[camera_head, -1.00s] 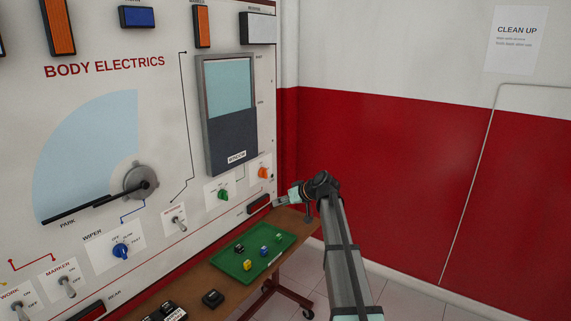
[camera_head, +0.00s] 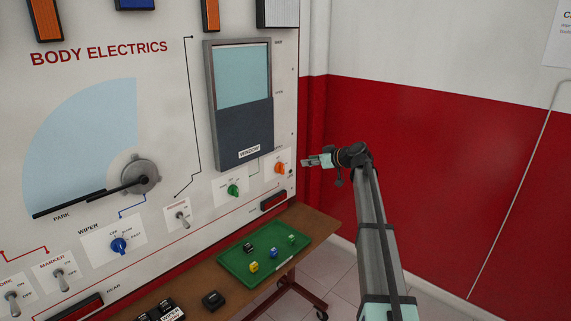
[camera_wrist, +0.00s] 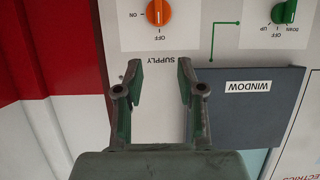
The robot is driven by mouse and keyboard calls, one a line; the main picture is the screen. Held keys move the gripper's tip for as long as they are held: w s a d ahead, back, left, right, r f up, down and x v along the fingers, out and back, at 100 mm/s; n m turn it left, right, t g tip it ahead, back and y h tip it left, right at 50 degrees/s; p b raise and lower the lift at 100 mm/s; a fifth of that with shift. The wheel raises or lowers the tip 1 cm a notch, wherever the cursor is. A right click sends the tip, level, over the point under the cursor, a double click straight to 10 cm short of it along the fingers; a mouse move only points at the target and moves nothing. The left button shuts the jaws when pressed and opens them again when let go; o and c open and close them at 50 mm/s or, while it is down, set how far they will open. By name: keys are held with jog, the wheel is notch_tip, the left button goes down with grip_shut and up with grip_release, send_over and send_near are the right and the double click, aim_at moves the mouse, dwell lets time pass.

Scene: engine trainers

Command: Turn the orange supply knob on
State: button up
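The orange supply knob (camera_head: 280,168) sits on a small white plate at the lower right of the body electrics board. In the wrist view the orange knob (camera_wrist: 158,12) is at the top, upside down, with its pointer toward the OFF mark, not the ON mark at its left. My gripper (camera_head: 306,163) is just right of the knob in the head view. In the wrist view my gripper (camera_wrist: 158,65) is open and empty, its fingertips short of the knob, over the SUPPLY label.
The green window knob (camera_head: 234,190) is left of the supply knob, with the window panel (camera_head: 240,110) above. A red lamp (camera_head: 273,200) is below. A green tray (camera_head: 230,260) with several small blocks is on the brown table (camera_head: 318,222). The red wall (camera_head: 430,160) is right.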

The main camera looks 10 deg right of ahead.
aim_at(282, 164)
jog(key=p+x, duration=0.3)
jog(key=x, duration=1.1)
jog(key=shift+w+f, duration=0.25)
grip_shut()
